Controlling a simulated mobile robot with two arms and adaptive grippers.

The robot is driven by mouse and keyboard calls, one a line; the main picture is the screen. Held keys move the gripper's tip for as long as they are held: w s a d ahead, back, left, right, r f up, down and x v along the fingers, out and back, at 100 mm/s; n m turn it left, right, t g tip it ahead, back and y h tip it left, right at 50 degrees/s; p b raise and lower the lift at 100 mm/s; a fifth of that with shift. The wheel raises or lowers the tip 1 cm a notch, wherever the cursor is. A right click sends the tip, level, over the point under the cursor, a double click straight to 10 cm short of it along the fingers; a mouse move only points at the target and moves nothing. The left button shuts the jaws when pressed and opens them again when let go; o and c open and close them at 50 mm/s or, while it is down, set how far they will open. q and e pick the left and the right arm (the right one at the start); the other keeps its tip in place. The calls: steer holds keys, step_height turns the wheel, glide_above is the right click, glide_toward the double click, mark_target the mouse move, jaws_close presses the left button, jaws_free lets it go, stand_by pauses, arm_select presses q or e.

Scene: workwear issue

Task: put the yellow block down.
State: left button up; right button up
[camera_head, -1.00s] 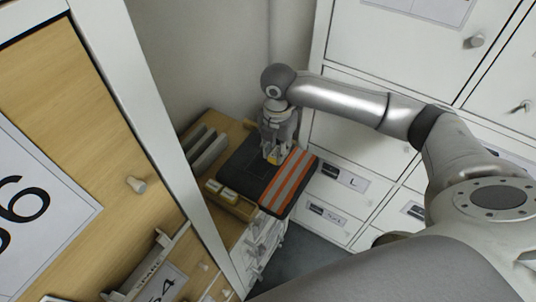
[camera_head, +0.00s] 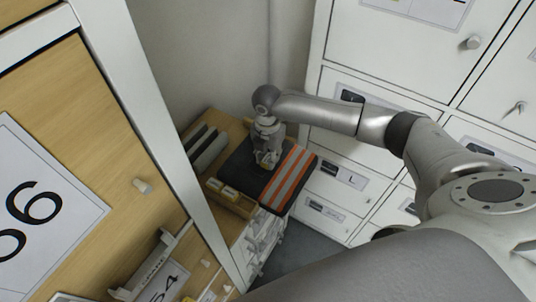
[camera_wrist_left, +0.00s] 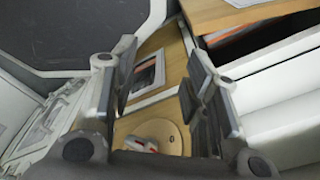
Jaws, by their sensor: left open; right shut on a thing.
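In the head view my right gripper (camera_head: 266,160) points down over the dark folded clothing (camera_head: 238,168) on the wooden counter. It is shut on the yellow block (camera_head: 264,165), of which only a small patch shows between the fingers. I cannot tell whether the block touches the cloth. In the left wrist view my left gripper (camera_wrist_left: 160,90) is open, with nothing between its fingers. It does not show in the head view.
Orange clothing with grey stripes (camera_head: 290,178) lies right of my right gripper. A wooden tray (camera_head: 235,205) with small yellow-and-white items stands in front, and grey dividers (camera_head: 205,150) stand at left. White lockers (camera_head: 400,60) close off the right; a wooden door (camera_head: 80,130) is at left.

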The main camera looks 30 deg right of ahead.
mark_target(267, 158)
steer(key=o, duration=0.9)
steer(key=shift+f, duration=0.1)
steer(key=shift+o, duration=0.2)
step_height(267, 158, up, 12)
steer(key=b, duration=0.2)
steer(key=shift+r, duration=0.2)
steer(key=shift+a+f, duration=0.1)
